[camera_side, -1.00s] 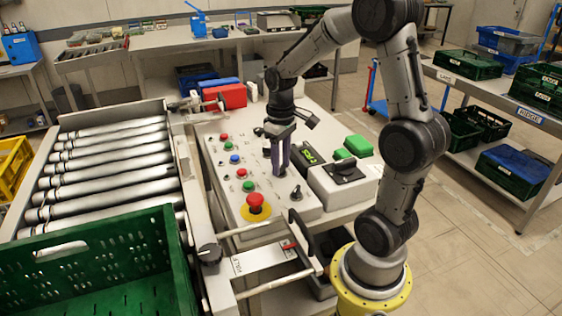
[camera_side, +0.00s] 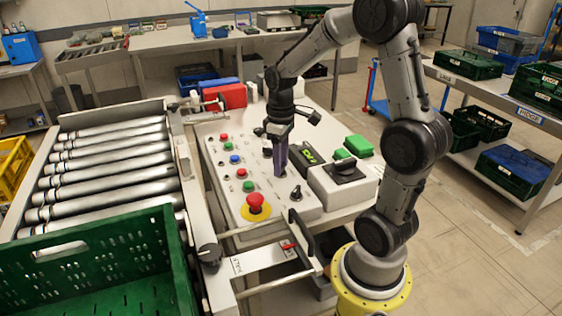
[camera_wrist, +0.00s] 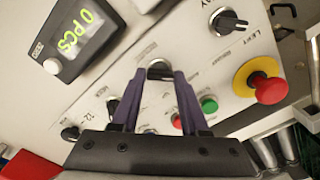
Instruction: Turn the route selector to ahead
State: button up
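My gripper (camera_wrist: 160,74) points down at the control panel, its two purple fingers apart. In the wrist view a black rotary knob (camera_wrist: 160,71) shows between the fingertips; I cannot tell whether they touch it. In the side view my gripper (camera_side: 280,173) stands low over the panel, and the fingers hide what is beneath them. A second black knob (camera_wrist: 228,21), beside a label that seems to read LEFT, is clear of the fingers; it also shows in the side view (camera_side: 295,193). The label of the knob under my gripper is hidden or unreadable, so I cannot confirm which knob is the route selector.
A red emergency stop (camera_side: 255,202) on a yellow base is close by. Several small push buttons lie left of my gripper. A counter display (camera_wrist: 75,35) and a raised box with a black switch (camera_side: 345,168) flank it. A green crate (camera_side: 100,250) is at the front left.

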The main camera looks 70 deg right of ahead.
jog(key=o, duration=0.4)
jog(key=shift+c, duration=0.2)
notch_tip(320, 180, up, 14)
jog(key=shift+f, duration=0.1)
dwell(0.5)
jog(key=s+a+r+n+t, duration=0.1)
jog(key=s+a+r, duration=0.15)
jog(key=a, duration=0.35)
jog(key=s+a+r+n+t, duration=0.1)
jog(key=s+a+n+t, duration=0.15)
jog(key=a, duration=0.35)
jog(key=s+a+f+m+t, duration=0.2)
jog(key=s+a+f+m, duration=0.1)
jog(key=s+f, duration=0.3)
jog(key=shift+a+f, duration=0.5)
